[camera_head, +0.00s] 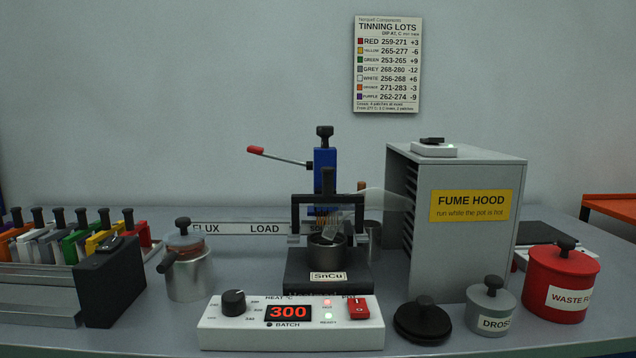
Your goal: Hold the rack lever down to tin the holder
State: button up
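The rack lever, a thin metal rod with a red grip (256,150), points up and left from the blue upright part (325,168). This part has a black knob on top, like the holders at left; I cannot tell for certain whether it is the holder. It stands at a black frame (298,212) above the solder pot (328,252). The pot sits in a dark base marked SnCu. A pale translucent plume lies between the pot and the fume hood. Whether anything touches the solder cannot be told. My gripper is not in view.
A heat control box (218,331) reads 300, with red and green lights lit. Several coloured holders (140,232) stand in a rack at left, beside a flux pot (190,280). The grey fume hood (470,255), black lid (422,321), dross pot (488,307) and red waste can (560,282) are at right.

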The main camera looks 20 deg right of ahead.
aim_at(253, 149)
jog(key=u, duration=2.8)
jog(key=k, duration=0.55)
jog(key=z, duration=1.05)
